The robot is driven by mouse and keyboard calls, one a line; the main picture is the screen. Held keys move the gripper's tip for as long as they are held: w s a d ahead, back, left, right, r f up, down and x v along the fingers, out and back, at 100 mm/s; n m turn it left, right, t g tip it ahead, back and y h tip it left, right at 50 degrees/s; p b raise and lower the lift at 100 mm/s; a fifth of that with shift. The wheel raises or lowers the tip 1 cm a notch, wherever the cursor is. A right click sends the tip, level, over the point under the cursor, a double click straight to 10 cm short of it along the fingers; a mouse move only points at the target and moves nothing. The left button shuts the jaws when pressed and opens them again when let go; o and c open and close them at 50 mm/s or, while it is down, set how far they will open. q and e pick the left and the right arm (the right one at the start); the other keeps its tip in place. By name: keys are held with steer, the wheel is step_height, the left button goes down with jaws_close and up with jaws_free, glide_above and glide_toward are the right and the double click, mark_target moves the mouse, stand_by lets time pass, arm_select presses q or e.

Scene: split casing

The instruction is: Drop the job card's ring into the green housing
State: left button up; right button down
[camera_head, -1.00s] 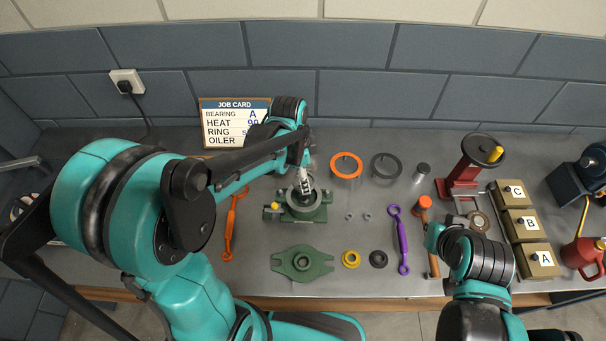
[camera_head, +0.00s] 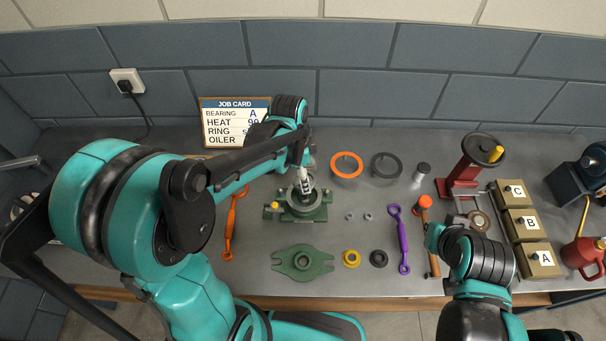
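The green housing (camera_head: 312,214) sits on the bench with a grey round opening or ring (camera_head: 291,203) on top. My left gripper (camera_head: 305,190) points down at the housing's centre; whether its fingers are open, or hold anything, is too small to tell. The job card (camera_head: 222,119) reads bearing A and heat 90; my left arm hides most of the ring and oiler entries. A yellow ring (camera_head: 345,261) and a black ring (camera_head: 372,261) lie in front. My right arm is at lower right, its fingers hidden.
A green flanged cover (camera_head: 283,267) lies in front of the housing. An orange wrench (camera_head: 229,232), a purple wrench (camera_head: 402,246) and a hammer (camera_head: 424,202) lie around. Boxes A (camera_head: 535,267), B and C, a red press (camera_head: 464,172) and a red oil can (camera_head: 580,253) stand right.

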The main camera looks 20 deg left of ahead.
arm_select(q)
steer(key=shift+f, duration=0.15)
steer(key=shift+f+b, duration=2.65)
steer(key=shift+f, duration=0.35)
steer(key=shift+f, duration=0.15)
steer(key=o, duration=1.3)
step_height(320, 180, up, 13)
steer(key=p, duration=1)
